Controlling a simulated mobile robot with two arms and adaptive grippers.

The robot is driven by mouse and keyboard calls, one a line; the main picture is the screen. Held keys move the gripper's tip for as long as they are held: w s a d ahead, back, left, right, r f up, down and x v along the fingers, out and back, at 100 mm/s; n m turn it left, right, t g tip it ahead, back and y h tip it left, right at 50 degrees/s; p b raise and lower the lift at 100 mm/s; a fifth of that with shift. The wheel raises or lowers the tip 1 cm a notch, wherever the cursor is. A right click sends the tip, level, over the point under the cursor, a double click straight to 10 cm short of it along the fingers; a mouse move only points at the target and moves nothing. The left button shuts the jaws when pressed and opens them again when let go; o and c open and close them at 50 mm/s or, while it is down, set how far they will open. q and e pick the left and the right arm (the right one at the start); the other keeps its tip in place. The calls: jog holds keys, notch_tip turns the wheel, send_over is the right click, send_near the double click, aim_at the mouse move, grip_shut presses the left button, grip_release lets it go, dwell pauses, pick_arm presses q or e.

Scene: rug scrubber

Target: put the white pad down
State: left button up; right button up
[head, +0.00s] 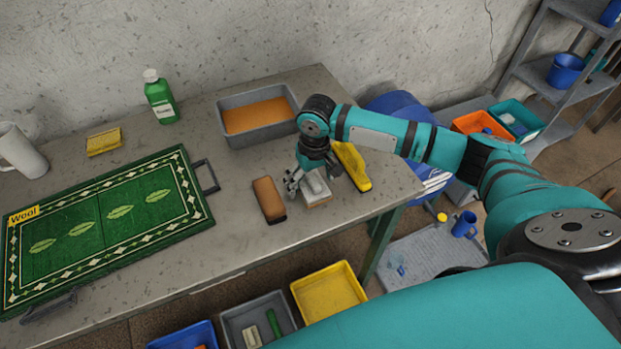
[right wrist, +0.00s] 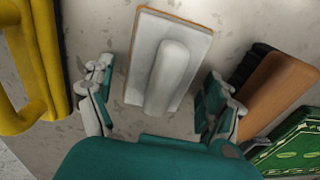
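The white pad (head: 317,201) rests on the grey table (head: 225,245), with its white handle up and a thin orange-brown edge around its base. My right gripper (head: 311,184) is just over it. In the right wrist view the white pad (right wrist: 147,62) lies between the two spread fingers of my right gripper (right wrist: 158,76). There is a gap on each side of the handle, so the gripper is open and holds nothing. My left gripper is not in view.
A brown brush (head: 268,199) lies left of the pad and a yellow brush (head: 351,166) right of it. A grey tray of orange liquid (head: 222,108) stands behind. A green rug (head: 70,222) labelled Wool, a green bottle (head: 161,98) and a yellow sponge (head: 104,141) are further left.

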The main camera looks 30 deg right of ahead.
aim_at(314, 177)
jog(key=shift+r, duration=0.1)
jog(key=shift+r, duration=0.25)
notch_tip(314, 177, up, 13)
jog(key=b, duration=0.1)
jog(key=shift+s+d+f+b, duration=0.2)
jog(key=shift+s+d+b, duration=0.05)
jog(key=shift+b, duration=0.1)
jog(key=shift+s+f, duration=0.1)
